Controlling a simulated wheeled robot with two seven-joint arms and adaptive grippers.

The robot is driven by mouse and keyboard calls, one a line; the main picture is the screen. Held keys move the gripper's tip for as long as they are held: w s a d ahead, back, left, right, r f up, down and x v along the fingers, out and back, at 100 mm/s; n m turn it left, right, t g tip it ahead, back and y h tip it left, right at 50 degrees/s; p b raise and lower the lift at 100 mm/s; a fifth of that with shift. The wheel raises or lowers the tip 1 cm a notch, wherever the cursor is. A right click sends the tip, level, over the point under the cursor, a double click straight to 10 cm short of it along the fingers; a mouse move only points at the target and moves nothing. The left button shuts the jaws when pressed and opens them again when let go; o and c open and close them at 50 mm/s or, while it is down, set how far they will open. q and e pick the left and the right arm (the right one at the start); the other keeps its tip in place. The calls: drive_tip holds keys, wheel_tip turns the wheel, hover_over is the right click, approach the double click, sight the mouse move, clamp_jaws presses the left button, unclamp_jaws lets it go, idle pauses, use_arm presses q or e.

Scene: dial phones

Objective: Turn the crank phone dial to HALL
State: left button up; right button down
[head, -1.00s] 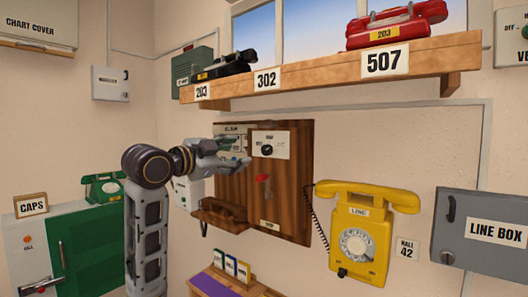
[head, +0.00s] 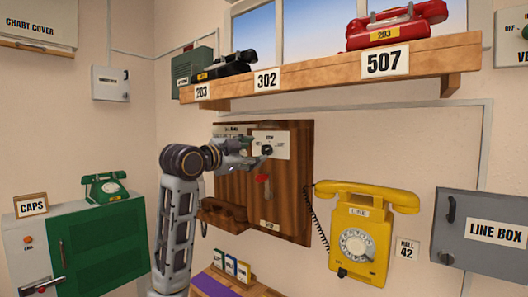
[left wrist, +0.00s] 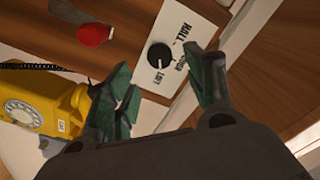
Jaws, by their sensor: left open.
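The wooden crank phone (head: 285,200) hangs on the wall in the middle of the head view. Its white plate (head: 283,140) carries a round black dial (head: 267,151), which also shows in the left wrist view (left wrist: 160,57). The word HALL is readable on the plate in the wrist view; which label the dial points to is unclear. A red crank knob (left wrist: 93,34) sits below the plate. My left gripper (head: 258,154) is at the plate's left side, close to the dial. In the wrist view its green-tipped fingers (left wrist: 165,82) are open, with the dial just beyond the gap between them.
A yellow dial phone (head: 358,235) hangs to the right, its cord near the wooden box. A wooden shelf (head: 330,76) with phones runs above. A grey line box (head: 480,240) is at the far right. A small table with cards (head: 230,268) stands below.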

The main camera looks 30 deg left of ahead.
sight(266, 150)
use_arm(q)
drive_tip(key=shift+w+d, duration=0.15)
drive_tip(key=shift+w, duration=1.5)
drive_tip(key=shift+w+d, duration=0.15)
drive_tip(key=shift+w, duration=1.45)
drive_tip(key=c, duration=1)
